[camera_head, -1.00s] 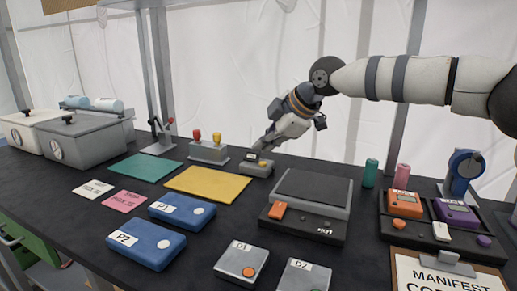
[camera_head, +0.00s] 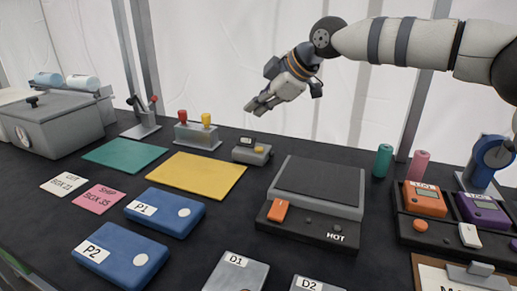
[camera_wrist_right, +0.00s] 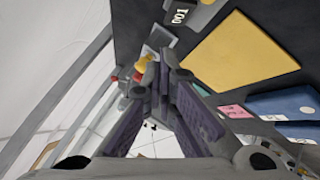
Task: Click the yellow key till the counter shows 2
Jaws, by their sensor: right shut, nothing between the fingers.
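The counter (camera_head: 246,154) is a small grey box on the black table, behind the yellow mat. My left gripper is not in view.
A grey box with red and yellow knobs (camera_head: 197,135) stands left of the counter. A scale-like device marked HOT (camera_head: 318,190) is on its right. The yellow mat (camera_head: 196,177) and green mat (camera_head: 124,155) lie flat. A green cylinder (camera_head: 382,160) stands farther right.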

